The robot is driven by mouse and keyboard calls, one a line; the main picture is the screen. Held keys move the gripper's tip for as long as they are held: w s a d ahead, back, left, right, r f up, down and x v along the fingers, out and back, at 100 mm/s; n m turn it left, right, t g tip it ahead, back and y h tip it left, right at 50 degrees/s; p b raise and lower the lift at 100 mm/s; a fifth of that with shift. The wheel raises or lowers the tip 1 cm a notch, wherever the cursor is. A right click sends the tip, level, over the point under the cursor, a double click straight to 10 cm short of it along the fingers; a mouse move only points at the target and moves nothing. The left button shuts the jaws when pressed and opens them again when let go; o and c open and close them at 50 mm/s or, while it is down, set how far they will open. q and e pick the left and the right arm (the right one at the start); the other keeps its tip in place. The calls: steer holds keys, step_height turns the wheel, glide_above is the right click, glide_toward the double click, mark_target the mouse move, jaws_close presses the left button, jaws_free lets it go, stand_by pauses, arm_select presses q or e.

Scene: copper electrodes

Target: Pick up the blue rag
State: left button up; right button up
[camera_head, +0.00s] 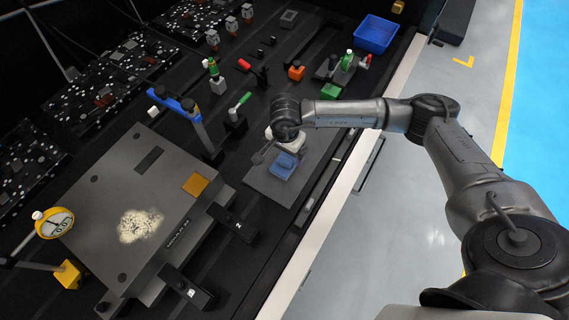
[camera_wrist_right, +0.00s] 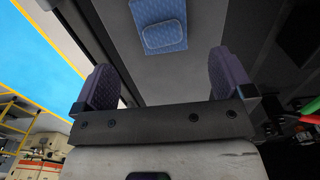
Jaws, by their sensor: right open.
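The blue rag (camera_head: 285,166) lies folded on a flat grey plate (camera_head: 262,185) in the middle of the head view. In the right wrist view the rag (camera_wrist_right: 160,24) shows at the top centre, with a smaller folded layer on top. My right gripper (camera_head: 280,152) is just beyond the rag in the head view and partly hides the plate. In the wrist view my right gripper (camera_wrist_right: 163,75) has its two purple pads wide apart, with nothing between them. The rag lies past the fingertips, apart from them. My left gripper is not in view.
A large grey block (camera_head: 115,225) with a pale powdery patch stands to the left. A green-handled tool (camera_head: 239,105), an orange block (camera_head: 296,72) and a blue bin (camera_head: 376,34) lie beyond. A white table edge (camera_head: 340,185) runs along the right, with open floor past it.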

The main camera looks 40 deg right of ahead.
mark_target(284, 161)
steer(key=shift+w+f+p, duration=0.15)
steer(key=shift+f+p, duration=0.2)
steer(key=shift+f, duration=3.65)
steer(key=shift+c, duration=0.4)
steer(key=c, duration=0.9)
steer(key=shift+c, duration=0.2)
steer(key=shift+r, duration=0.15)
step_height(284, 161, up, 4)
steer(key=shift+r, duration=0.1)
steer(key=s+d+r, duration=0.2)
steer(key=s+r, duration=0.1)
steer(key=s, duration=0.2)
steer(key=s+d+r+b, duration=0.1)
steer(key=s+d+r, duration=0.1)
steer(key=s, duration=0.4)
steer(key=shift+r, duration=0.8)
